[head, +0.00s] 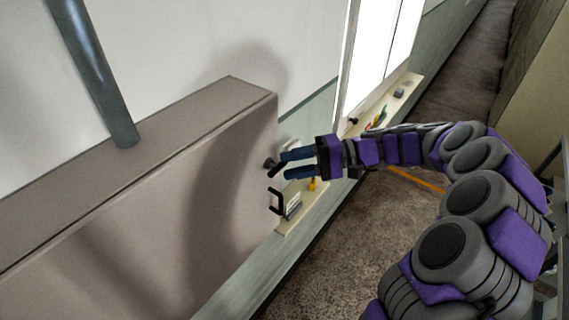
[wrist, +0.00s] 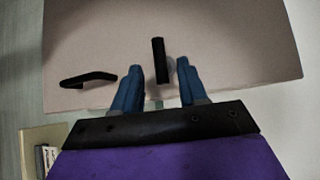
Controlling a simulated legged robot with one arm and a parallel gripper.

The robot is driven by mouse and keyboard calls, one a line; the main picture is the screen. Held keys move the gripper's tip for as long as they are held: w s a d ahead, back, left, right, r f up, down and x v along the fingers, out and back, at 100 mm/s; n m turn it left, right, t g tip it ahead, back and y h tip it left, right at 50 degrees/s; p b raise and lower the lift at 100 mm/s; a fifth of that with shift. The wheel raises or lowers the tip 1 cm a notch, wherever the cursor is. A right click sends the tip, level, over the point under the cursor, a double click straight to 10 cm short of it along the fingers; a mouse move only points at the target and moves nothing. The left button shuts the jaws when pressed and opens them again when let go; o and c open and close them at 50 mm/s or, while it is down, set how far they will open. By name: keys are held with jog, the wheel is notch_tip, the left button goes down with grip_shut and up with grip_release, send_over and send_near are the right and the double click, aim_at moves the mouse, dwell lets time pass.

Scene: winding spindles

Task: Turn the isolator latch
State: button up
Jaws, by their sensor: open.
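A grey-brown cabinet (head: 190,190) stands against the wall, and its face fills most of the wrist view (wrist: 90,35). A short black bar, which I take for the isolator latch (wrist: 160,58), stands nearly upright in the wrist view, with a pale round shape partly behind it. In the head view the latch (head: 277,169) is small and dark beside the fingertips. My gripper (head: 284,165) is open, its blue fingers on either side of the latch in the wrist view (wrist: 158,70). I cannot tell whether they touch it.
A second black handle (wrist: 88,79) sits on the cabinet face left of the latch; it also shows in the head view (head: 276,201). A pale ledge (head: 292,222) with small items runs below. Brown floor (head: 345,255) lies clear.

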aim_at(278, 168)
jog(key=shift+s+a+f, duration=0.1)
jog(key=shift+a, duration=0.5)
jog(key=shift+s+a+f, duration=0.1)
jog(key=shift+a, duration=0.5)
jog(key=shift+c, duration=0.3)
grip_shut()
